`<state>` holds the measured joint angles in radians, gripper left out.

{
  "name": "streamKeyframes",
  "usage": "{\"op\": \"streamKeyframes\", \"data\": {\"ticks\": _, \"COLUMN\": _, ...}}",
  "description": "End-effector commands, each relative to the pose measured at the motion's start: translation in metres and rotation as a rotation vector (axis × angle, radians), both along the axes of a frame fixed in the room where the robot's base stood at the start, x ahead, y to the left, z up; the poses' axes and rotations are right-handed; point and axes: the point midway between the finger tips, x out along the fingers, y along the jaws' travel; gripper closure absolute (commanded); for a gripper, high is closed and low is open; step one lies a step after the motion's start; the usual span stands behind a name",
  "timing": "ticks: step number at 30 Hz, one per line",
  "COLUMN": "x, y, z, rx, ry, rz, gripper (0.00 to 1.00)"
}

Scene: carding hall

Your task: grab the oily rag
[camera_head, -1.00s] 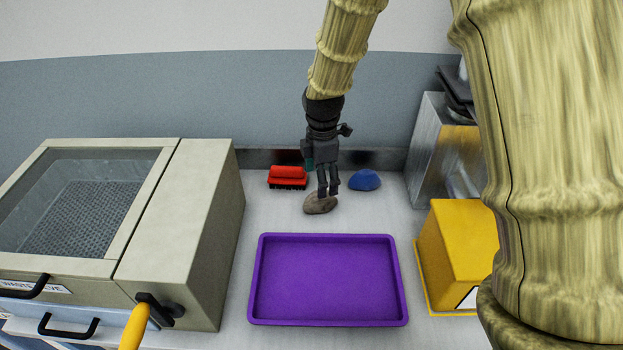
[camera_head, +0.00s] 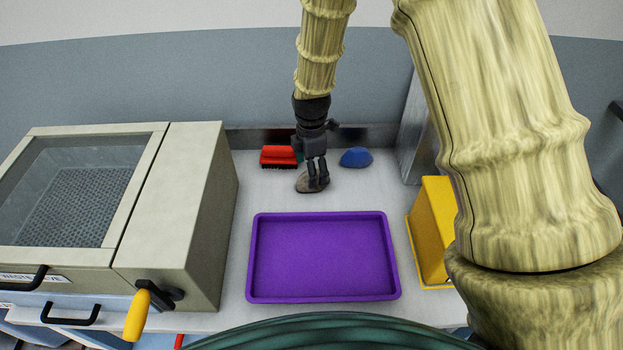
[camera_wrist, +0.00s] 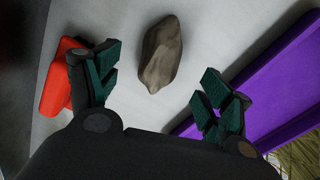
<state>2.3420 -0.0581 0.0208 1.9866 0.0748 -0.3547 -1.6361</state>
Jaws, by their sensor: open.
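A brownish-grey, rough lump (camera_head: 307,187) lies on the pale worktop behind the purple tray; it looks like a stone or a crumpled rag, and I cannot tell which. It also shows in the wrist view (camera_wrist: 160,55), ahead of the fingers. No other thing in view clearly looks like an oily rag. My gripper (camera_head: 318,184) points down over the lump and partly hides it in the head view. In the wrist view my gripper (camera_wrist: 155,86) is open, its green-padded fingers apart on either side, with nothing between them held.
A red brush (camera_head: 279,156) lies close left of the lump, a blue mound (camera_head: 356,157) to its right. The purple tray (camera_head: 322,297) is in front. A beige sieve box (camera_head: 180,210) stands left, a yellow box (camera_head: 433,225) right. A wall is behind.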

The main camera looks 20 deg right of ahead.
Motion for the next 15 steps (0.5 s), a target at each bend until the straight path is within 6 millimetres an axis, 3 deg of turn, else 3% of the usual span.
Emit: {"op": "streamKeyframes", "data": {"ticks": 15, "x": 0.001, "y": -0.003, "z": -0.041, "rx": -0.001, "ry": 0.001, "rz": 0.002, "gripper": 0.2}}
